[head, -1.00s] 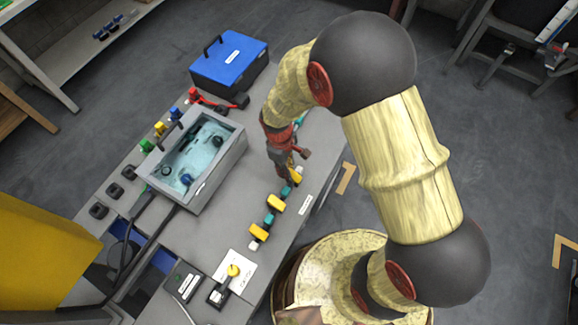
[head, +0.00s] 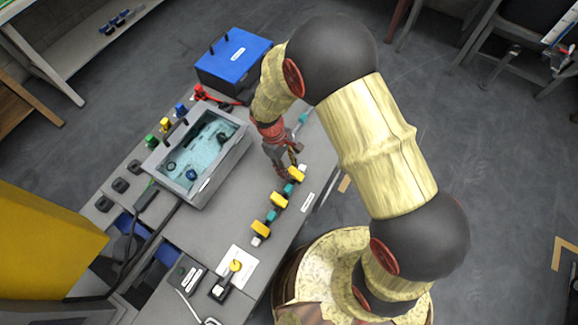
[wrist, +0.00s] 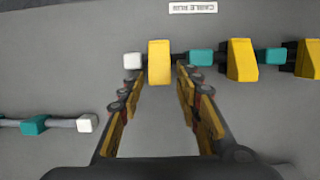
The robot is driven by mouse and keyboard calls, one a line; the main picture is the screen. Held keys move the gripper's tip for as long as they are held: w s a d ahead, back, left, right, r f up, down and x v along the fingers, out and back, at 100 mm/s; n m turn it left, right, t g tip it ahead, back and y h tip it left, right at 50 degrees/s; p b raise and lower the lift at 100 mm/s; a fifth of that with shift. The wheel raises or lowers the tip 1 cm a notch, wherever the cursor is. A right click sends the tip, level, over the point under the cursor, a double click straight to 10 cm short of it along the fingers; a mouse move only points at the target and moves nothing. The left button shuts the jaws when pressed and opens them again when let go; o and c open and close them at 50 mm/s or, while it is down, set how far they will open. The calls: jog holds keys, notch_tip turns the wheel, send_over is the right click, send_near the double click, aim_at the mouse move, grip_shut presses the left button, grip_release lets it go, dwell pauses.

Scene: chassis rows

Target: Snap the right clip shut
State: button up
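A row of yellow clips sits along the cable run near the bench's right edge. The end clip nearest my gripper (head: 297,174) is a yellow block beside a white end piece; it shows in the wrist view (wrist: 159,62) ahead of the gap between my fingers. The middle clip (head: 279,201) and far clip (head: 261,229) appear to the right in the wrist view, with sloped faces. My gripper (head: 287,165) is open and empty, just left of the end clip in the head view. Whether the fingertips touch it I cannot tell.
A grey bin with a clear window (head: 239,130) stands left of my gripper. A blue box (head: 235,62) is at the back. Another cable with a teal piece (wrist: 34,125) lies at lower left in the wrist view. Bare bench lies between bin and clips.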

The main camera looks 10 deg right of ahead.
jog(key=shift+o, duration=0.2)
jog(key=v, duration=1.2)
dwell(0.4)
jog(key=s+d+r+m+t+y, duration=0.1)
jog(key=s+d+r+m+t, duration=0.1)
jog(key=s+d+r, duration=0.3)
jog(key=s+d+r+m+t, duration=0.3)
jog(key=s+d+r+m, duration=0.2)
jog(key=r, duration=0.8)
jog(key=s+d+r+m+t+y, duration=0.1)
jog(key=s+d+r+m+t, duration=0.1)
jog(key=s+d+r, duration=0.3)
notch_tip(320, 180, up, 4)
jog(key=shift+d+r+m+t+y, duration=0.2)
jog(key=shift+d+m+t+y, duration=0.15)
jog(key=shift+m, duration=0.35)
jog(key=shift+s, duration=0.15)
